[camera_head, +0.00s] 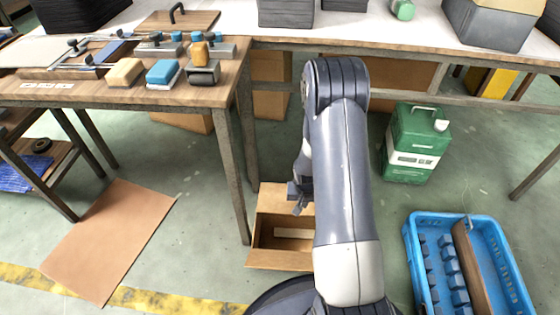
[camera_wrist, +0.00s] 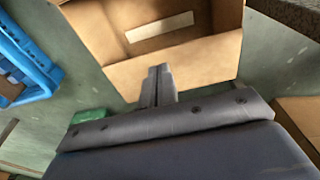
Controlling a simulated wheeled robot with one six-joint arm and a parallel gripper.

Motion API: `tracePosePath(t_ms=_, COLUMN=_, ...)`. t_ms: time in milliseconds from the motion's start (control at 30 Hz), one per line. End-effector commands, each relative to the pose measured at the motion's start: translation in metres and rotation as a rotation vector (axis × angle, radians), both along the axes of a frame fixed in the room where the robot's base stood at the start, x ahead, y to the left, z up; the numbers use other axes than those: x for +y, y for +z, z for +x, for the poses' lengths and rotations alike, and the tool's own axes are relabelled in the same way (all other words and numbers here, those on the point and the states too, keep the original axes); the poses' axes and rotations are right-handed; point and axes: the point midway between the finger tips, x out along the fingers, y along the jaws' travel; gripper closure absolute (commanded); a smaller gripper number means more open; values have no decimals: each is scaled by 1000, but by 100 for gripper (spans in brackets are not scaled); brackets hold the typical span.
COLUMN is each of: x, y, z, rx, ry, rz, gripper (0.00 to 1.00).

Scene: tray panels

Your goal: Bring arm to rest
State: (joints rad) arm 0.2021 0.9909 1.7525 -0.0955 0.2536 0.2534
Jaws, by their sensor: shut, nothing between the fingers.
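My gripper (camera_wrist: 158,72) is shut and empty in the wrist view, its two fingertips together in front of the near wall of an open cardboard box (camera_wrist: 190,68). In the head view my arm is folded in the middle of the picture, and my gripper (camera_head: 299,208) shows small at its left side, above the box (camera_head: 262,258) on the floor. My arm hides the right part of the box. A pale label shows on the box's inside floor, and I see nothing else in it.
A wooden workbench (camera_head: 60,98) with blocks and tools stands at the left. A longer table (camera_head: 400,40) runs along the back. A green canister (camera_head: 412,172) and a blue crate (camera_head: 418,268) with blue blocks stand at the right. A flat brown sheet (camera_head: 112,238) lies on the left floor.

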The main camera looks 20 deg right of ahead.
Motion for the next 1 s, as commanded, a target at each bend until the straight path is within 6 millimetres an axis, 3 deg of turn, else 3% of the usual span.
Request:
tracePosePath(t_ms=267, x=0, y=-1, z=0, rx=0, ry=0, rz=0, gripper=100)
tracePosePath(t_ms=467, x=-2, y=-16, z=6, rx=1, ry=0, rz=0, gripper=100)
tracePosePath(t_ms=867, x=-15, y=-86, z=39, rx=0, ry=-2, rz=0, gripper=100)
tracePosePath(t_ms=1000, x=-17, y=-112, z=41, rx=2, ry=-1, rz=1, gripper=100)
